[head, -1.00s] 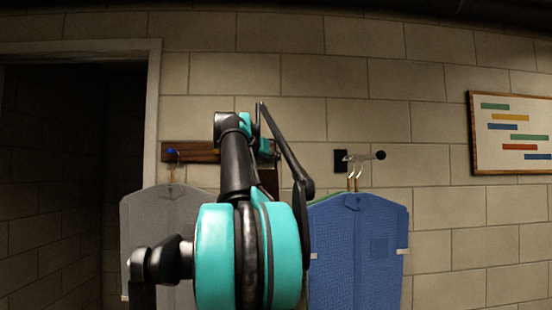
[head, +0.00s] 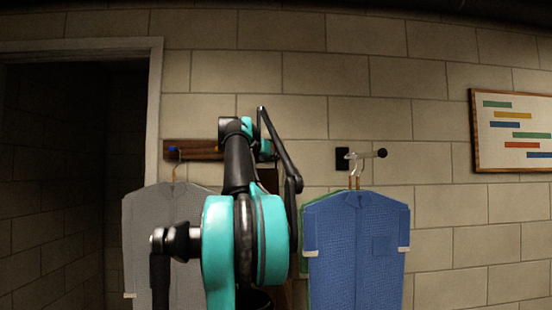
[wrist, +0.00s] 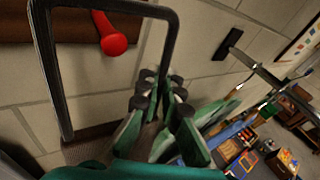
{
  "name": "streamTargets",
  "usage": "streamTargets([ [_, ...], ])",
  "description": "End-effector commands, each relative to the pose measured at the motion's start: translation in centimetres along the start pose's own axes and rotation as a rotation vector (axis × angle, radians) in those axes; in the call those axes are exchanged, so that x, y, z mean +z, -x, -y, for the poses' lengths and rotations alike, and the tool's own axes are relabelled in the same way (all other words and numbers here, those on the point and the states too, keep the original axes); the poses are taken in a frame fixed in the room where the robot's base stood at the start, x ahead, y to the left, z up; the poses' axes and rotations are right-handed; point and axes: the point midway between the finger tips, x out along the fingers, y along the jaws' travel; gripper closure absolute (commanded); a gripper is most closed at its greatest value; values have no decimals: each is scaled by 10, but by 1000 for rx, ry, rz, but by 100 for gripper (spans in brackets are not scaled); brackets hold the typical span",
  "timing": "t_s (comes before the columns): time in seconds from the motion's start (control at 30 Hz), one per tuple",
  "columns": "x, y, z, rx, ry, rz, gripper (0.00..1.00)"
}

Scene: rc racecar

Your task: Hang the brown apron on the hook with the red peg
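The brown apron (head: 270,181) is mostly hidden behind my arm in the head view; a dark brown strip shows below the board. In the wrist view its stiff black neck loop (wrist: 171,40) stands up, and a bit of brown cloth (wrist: 88,149) shows at the loop's foot. My gripper (wrist: 160,88) appears closed on the apron near the loop's right side; the exact grip is partly hidden. The red peg (wrist: 113,43) sticks out from the brown board (wrist: 72,28), seen through the loop opening. Whether the loop is around the peg or only in front of it, I cannot tell.
A grey garment (head: 165,235) hangs from the blue peg (head: 173,150) at left. A blue garment (head: 355,250), with green behind, hangs on a metal rail (head: 368,154) at right. A dark doorway lies left; a framed chart (head: 512,130) is on the wall.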

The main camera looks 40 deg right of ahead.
Motion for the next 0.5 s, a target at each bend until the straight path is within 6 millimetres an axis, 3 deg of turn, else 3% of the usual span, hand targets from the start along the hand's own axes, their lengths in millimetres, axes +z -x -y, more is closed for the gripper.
streamTargets([
  [0.5,5,-24,-16,0,0,0,100],
])
